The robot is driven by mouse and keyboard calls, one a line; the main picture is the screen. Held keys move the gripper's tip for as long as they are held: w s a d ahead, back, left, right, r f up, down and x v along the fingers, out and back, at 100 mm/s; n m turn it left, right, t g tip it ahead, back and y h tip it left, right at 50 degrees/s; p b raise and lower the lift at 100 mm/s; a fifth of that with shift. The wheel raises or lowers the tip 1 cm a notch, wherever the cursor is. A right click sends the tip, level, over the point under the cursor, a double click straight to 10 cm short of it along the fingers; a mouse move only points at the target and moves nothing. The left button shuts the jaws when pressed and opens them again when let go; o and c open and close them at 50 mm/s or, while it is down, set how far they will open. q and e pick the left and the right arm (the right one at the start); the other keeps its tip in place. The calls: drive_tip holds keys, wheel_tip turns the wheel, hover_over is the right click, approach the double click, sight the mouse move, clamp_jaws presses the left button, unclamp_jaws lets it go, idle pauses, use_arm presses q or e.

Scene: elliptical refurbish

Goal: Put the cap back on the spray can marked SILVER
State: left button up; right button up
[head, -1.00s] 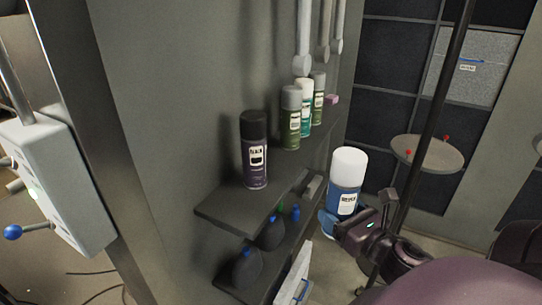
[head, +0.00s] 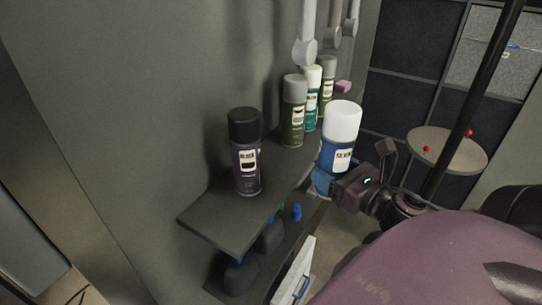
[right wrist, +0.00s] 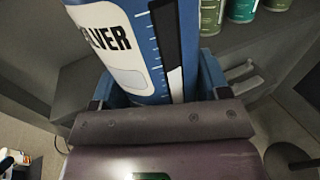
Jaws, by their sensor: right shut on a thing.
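The blue spray can marked SILVER (head: 337,157) is upright in my right gripper (head: 328,186), held just right of the upper shelf's edge. A white cap (head: 343,120) sits on its top. In the right wrist view, the can (right wrist: 125,45) stands between the blue fingers of the gripper (right wrist: 155,88), its label reading "LVER". That view cuts off the can's top. My left gripper is out of view.
The upper shelf (head: 215,222) bears a black-capped can (head: 246,160) at its near end and several green and teal cans (head: 294,115) farther back. A round table (head: 440,150) and a dark pole (head: 470,110) stand right.

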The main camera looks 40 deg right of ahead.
drive_tip(key=shift+w+r, duration=0.15)
drive_tip(key=shift+w, duration=0.15)
drive_tip(key=shift+w+a+r+y, duration=0.15)
drive_tip(key=shift+w+y, duration=0.15)
drive_tip(key=shift+w, duration=0.25)
drive_tip(key=w+p, duration=0.1)
drive_tip(key=w, duration=0.4)
drive_tip(key=w+p, duration=0.1)
drive_tip(key=w, duration=0.5)
drive_tip(key=w+p, duration=0.1)
drive_tip(key=w, duration=0.4)
drive_tip(key=shift+w+d, duration=0.25)
drive_tip(key=shift+w, duration=0.15)
drive_tip(key=shift+f, duration=1.9)
drive_tip(key=shift+f, duration=0.2)
drive_tip(key=o, duration=1.2)
drive_tip(key=shift+r, duration=0.15)
